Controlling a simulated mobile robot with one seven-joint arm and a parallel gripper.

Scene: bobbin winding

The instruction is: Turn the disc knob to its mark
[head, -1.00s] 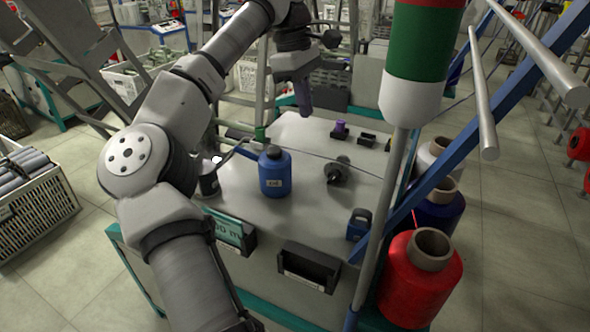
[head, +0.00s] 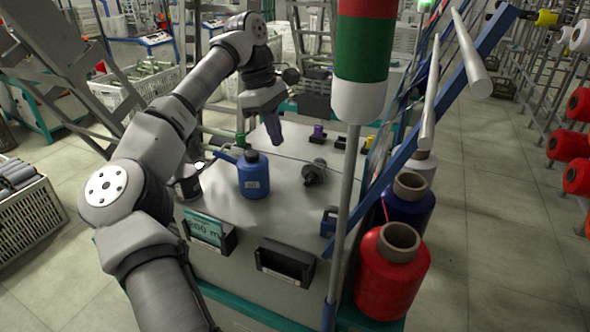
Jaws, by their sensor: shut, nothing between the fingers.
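My gripper (head: 276,134) points down above the grey worktop (head: 220,207), behind and to the right of the blue bottle (head: 253,177) in the head view. Its purplish fingers are together with nothing in them. I cannot make out for sure which part is the disc knob, and no mark is readable. A dark round part with a short shaft (head: 314,173) sits on the worktop, right of the bottle and apart from my gripper. A small purple-topped part (head: 318,133) stands farther back, right of the fingers.
A lamp pole with a white, green and red head (head: 362,100) and a blue slanted frame stand at the right. Red (head: 392,280) and dark blue (head: 408,205) yarn cones stand beside the worktop. A blue block (head: 328,221) lies near its front right. Open floor lies right.

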